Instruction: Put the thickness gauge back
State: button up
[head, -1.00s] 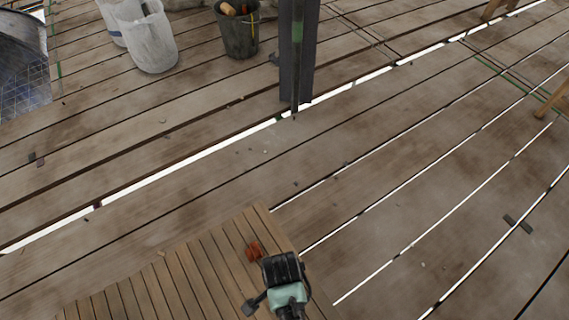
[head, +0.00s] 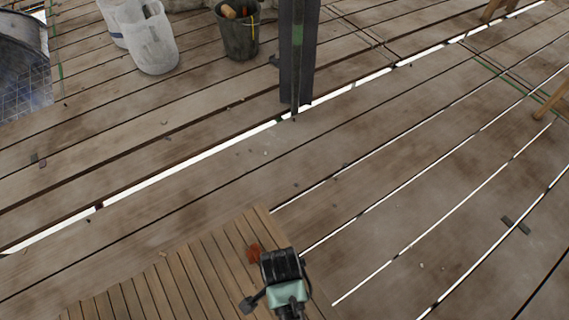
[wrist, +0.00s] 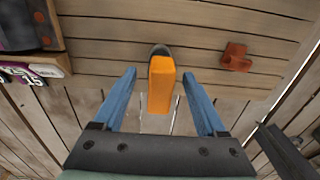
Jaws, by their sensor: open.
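An orange block-like tool with a dark rounded far end, which looks like the thickness gauge (wrist: 161,85), shows in the wrist view over the slatted wooden tabletop. My gripper (wrist: 160,75) is open, its two blue fingers on either side of the orange tool. A gap shows between the tool and each finger. In the head view my gripper (head: 282,266) is above the right part of the slatted table (head: 190,268), seen from behind. It hides its fingertips and the orange tool there.
A rust-red piece (wrist: 236,57) lies on the tabletop, right of the orange tool; it also shows in the head view (head: 254,254). A dark box-like thing (wrist: 24,22) is at the wrist view's upper left. A dark post (head: 298,55) and buckets (head: 238,30) stand beyond on the plank floor.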

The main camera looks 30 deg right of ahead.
notch_tip(320, 180, up, 8)
jog(key=shift+a+f+p, duration=0.1)
jog(key=shift+f+p, duration=0.05)
jog(key=shift+p, duration=0.95)
jog(key=w+d+r+n+t+h, duration=0.1)
jog(key=w+r+n+t, duration=0.5)
jog(key=w+r, duration=1)
jog(key=w+a+r+n+t, duration=0.1)
jog(key=w+r+t, duration=0.25)
jog(key=r, duration=0.45)
jog(key=w+a+r+n+t, duration=0.1)
jog(key=w+r+t, duration=0.25)
jog(key=r, duration=0.35)
jog(key=s+a+r+n+t, duration=0.1)
jog(key=a+r+n+t, duration=0.2)
jog(key=r, duration=0.9)
jog(key=a+r+n+t, duration=0.2)
jog(key=r+t, duration=0.3)
jog(key=r, duration=0.8)
jog(key=s+a+r+n+t, duration=0.1)
jog(key=s+r+n+t, duration=0.1)
jog(key=s+r, duration=0.3)
jog(key=s+a+r+n+t+y, duration=0.1)
jog(key=s+r+t, duration=0.3)
jog(key=r, duration=0.7)
jog(key=shift+s+a+n, duration=0.6)
jog(key=shift+s+n, duration=0.2)
jog(key=shift+s, duration=0.25)
jog(key=shift+r, duration=0.15)
